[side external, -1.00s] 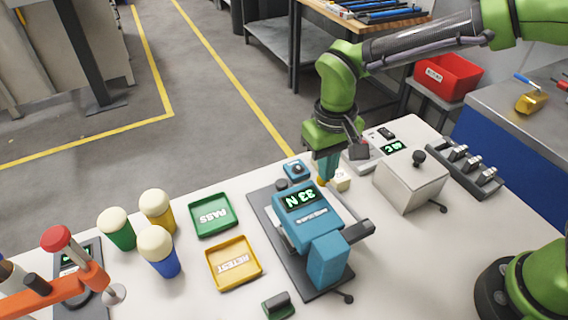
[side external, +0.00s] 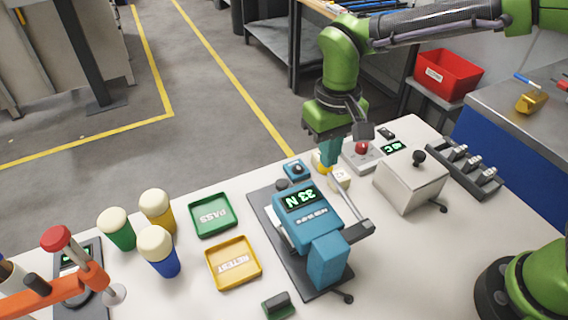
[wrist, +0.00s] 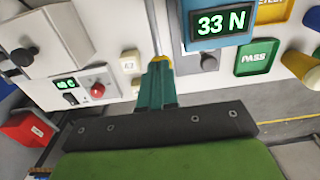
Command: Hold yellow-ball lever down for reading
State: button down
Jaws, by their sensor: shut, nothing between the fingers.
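The blue tester (side external: 312,222) shows 33 N on its green display; its display also reads 33 N in the wrist view (wrist: 221,22). A thin metal lever rod (side external: 352,208) runs from the tester's right side toward my gripper. Its yellow ball (side external: 326,169) is at my fingertips and partly hidden by them. My gripper (side external: 327,163) is shut, with its tips at the ball. In the wrist view, a yellow bit of the ball (wrist: 160,59) shows at the end of my shut fingers (wrist: 158,66), with the rod leading away; contact is hard to tell.
A green PASS tray (side external: 213,215) and a yellow RETEST tray (side external: 233,262) lie left of the tester. A red-button box (side external: 361,149) and a white box with a black knob (side external: 411,186) stand to the right. Pale-topped cylinders (side external: 157,250) stand at left.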

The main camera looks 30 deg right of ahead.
jog(key=shift+r, duration=3.4)
jog(key=shift+w+f, duration=0.1)
jog(key=shift+w, duration=0.05)
jog(key=s+d+r+m+t+y, duration=0.1)
jog(key=s+d+m+t, duration=0.1)
jog(key=s+d, duration=0.4)
jog(key=s+d+r+m+t+y, duration=0.1)
jog(key=s+d+t, duration=0.4)
jog(key=d, duration=0.7)
jog(key=shift+s+d+r+m, duration=0.2)
jog(key=shift+s+m, duration=0.3)
jog(key=shift+s, duration=0.5)
jog(key=c, duration=1.8)
grip_release()
jog(key=shift+a, duration=0.1)
